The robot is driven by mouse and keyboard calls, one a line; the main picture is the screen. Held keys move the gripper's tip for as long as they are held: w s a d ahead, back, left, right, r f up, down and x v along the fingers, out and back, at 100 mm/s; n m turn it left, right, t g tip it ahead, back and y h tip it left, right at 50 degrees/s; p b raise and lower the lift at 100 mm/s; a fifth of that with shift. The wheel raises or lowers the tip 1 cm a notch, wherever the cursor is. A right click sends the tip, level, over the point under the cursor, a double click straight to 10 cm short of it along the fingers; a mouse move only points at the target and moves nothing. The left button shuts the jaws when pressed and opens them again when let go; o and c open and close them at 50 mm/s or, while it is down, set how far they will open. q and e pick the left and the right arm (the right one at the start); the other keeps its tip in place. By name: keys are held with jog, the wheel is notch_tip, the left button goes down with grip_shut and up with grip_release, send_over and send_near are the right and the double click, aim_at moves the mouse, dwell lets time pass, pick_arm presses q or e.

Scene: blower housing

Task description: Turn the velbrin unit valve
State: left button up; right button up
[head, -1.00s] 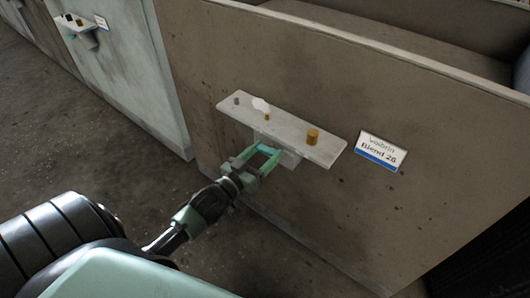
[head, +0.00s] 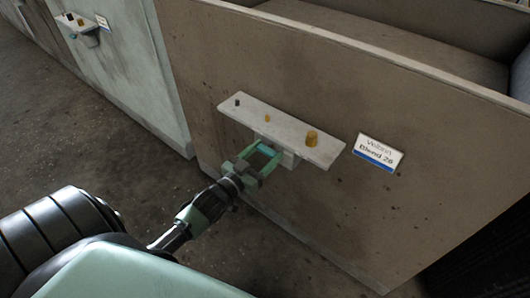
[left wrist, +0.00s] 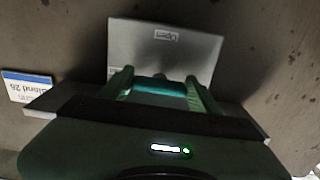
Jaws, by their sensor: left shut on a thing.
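In the left wrist view the teal bar (left wrist: 160,86) lies crosswise between the two green fingertips (left wrist: 158,78). Behind it a grey plate (left wrist: 135,45) carries a small tag that seems to read Open (left wrist: 166,35). The bar's mounting is hidden. My right gripper is not in view.
A similar bracket (head: 76,25) is on the pale green unit (head: 140,80) to the left. The floor (head: 90,140) between is clear.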

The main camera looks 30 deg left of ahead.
pick_arm(q)
jog(key=o, duration=1.4)
jog(key=s, duration=0.7)
jog(key=shift+s+a+p, duration=0.3)
jog(key=shift+s+p, duration=0.1)
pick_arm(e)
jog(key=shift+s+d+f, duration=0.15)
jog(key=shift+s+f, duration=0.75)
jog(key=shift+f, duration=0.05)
